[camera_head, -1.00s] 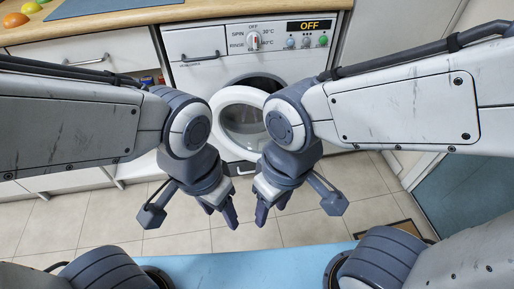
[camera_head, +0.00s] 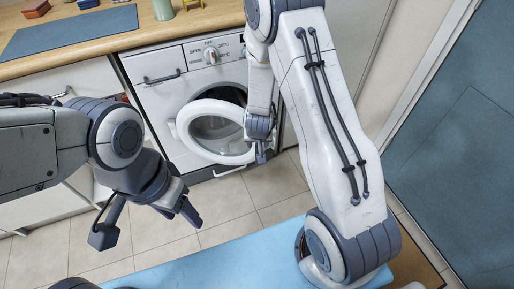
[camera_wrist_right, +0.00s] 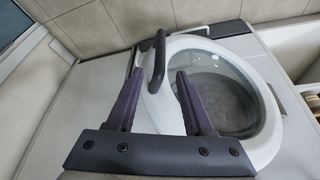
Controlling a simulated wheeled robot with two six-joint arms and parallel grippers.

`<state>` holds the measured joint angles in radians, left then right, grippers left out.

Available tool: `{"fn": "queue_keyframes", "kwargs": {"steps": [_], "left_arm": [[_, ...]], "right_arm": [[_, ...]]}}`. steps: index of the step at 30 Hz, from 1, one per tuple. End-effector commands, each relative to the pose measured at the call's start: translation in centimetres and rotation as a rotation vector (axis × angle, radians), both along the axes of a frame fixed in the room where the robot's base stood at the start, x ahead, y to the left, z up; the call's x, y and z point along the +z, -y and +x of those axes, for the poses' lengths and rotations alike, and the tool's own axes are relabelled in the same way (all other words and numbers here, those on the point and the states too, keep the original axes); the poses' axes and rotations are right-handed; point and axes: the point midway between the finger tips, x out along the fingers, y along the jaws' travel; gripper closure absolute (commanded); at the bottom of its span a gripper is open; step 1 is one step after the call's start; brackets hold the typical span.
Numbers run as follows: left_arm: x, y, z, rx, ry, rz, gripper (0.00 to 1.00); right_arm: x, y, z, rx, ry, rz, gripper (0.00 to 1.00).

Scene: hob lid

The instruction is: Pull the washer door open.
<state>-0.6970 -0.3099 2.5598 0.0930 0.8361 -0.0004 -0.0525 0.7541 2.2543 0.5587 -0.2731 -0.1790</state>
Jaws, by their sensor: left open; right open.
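The white washer (camera_head: 155,103) stands under the counter. Its round white door (camera_head: 187,128) with dark glass seems to stand slightly off the front, with a grey ring showing behind its top edge. My right gripper (camera_head: 262,155) is at the door's right edge, partly hidden by its own arm. In the right wrist view, my right gripper's (camera_wrist_right: 160,75) open fingers lie on either side of a dark bar handle (camera_wrist_right: 158,55) by the door's white rim (camera_wrist_right: 262,110). I cannot tell whether they touch it. My left gripper (camera_head: 190,214) is open and empty over the floor, left of the door.
A wooden counter (camera_head: 150,38) with a blue-grey mat (camera_head: 70,33) and a green cup runs above the washer. A light blue surface (camera_head: 215,262) lies in front of me. Tiled floor (camera_head: 235,195) is free between it and the washer. A blue-grey panel (camera_head: 460,150) stands at right.

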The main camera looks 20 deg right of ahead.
Motion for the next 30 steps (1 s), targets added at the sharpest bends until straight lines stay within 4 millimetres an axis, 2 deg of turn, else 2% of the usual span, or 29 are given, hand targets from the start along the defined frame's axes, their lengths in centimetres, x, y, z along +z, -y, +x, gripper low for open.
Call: {"fn": "queue_keyframes", "kwargs": {"steps": [9, 15, 21, 29, 30], "left_arm": [[-2.3, 0.0, 0.0, 0.0, 0.0, 0.0, 0.43], [-3.2, 0.0, 0.0, 0.0, 0.0, 0.0, 0.43], [-3.5, 0.0, 0.0, 0.0, 0.0, 0.0, 0.43], [-3.4, 0.0, 0.0, 0.0, 0.0, 0.0, 0.43], [-3.4, 0.0, 0.0, 0.0, 0.0, 0.0, 0.43]], "right_arm": [[-5.3, 0.7, 1.8, -0.002, 0.0, -0.001, 0.48], [-8.1, 1.1, 3.0, 0.0, 0.0, -0.001, 0.48], [-9.4, 1.2, 3.6, 0.001, 0.0, 0.0, 0.48], [-9.4, 1.2, 3.7, 0.001, 0.0, 0.0, 0.48], [-9.4, 1.2, 3.7, 0.001, 0.0, 0.0, 0.52]]}}
